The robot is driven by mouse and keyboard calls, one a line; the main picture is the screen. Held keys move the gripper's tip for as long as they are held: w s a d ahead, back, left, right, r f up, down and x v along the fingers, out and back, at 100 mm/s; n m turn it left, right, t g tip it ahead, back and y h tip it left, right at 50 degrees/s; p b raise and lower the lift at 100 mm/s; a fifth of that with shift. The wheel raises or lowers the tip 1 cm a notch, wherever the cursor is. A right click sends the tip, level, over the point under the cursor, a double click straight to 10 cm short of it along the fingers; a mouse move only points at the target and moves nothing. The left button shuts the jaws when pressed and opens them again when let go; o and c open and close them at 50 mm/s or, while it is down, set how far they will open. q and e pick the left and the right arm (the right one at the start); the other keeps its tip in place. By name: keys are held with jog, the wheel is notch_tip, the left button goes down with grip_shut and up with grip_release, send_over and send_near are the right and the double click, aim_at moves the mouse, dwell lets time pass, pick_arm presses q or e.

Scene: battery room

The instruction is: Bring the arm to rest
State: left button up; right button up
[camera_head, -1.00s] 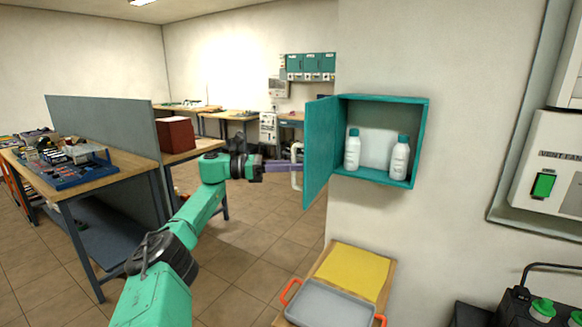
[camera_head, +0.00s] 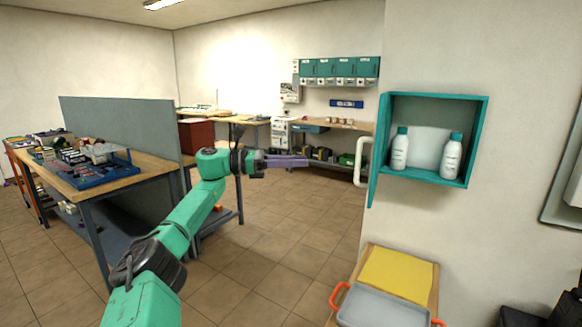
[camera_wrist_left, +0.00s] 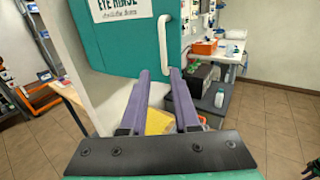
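My left arm reaches in from the left in the head view. Its gripper (camera_head: 306,161) is empty, in the air left of the wall cabinet's door handle (camera_head: 361,162), with a gap between them. In the left wrist view the two purple fingers (camera_wrist_left: 159,75) stand apart with nothing between them. The teal door (camera_wrist_left: 115,35), with an eye rinse label, and its white handle (camera_wrist_left: 163,45) show beyond the fingertips. The cabinet (camera_head: 481,140) stands open with two white bottles (camera_head: 400,149) (camera_head: 452,156) inside. My right gripper is not in view.
Below the cabinet, a wooden stand bears a yellow mat (camera_head: 398,275) and a grey tray (camera_head: 380,312) with orange handles. A workbench (camera_head: 150,170) and grey partition (camera_head: 120,125) stand left of my arm. Open tiled floor (camera_head: 290,225) lies between.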

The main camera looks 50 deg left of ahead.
pick_arm(q)
jog(key=shift+w+d, duration=0.3)
jog(key=shift+d, duration=0.05)
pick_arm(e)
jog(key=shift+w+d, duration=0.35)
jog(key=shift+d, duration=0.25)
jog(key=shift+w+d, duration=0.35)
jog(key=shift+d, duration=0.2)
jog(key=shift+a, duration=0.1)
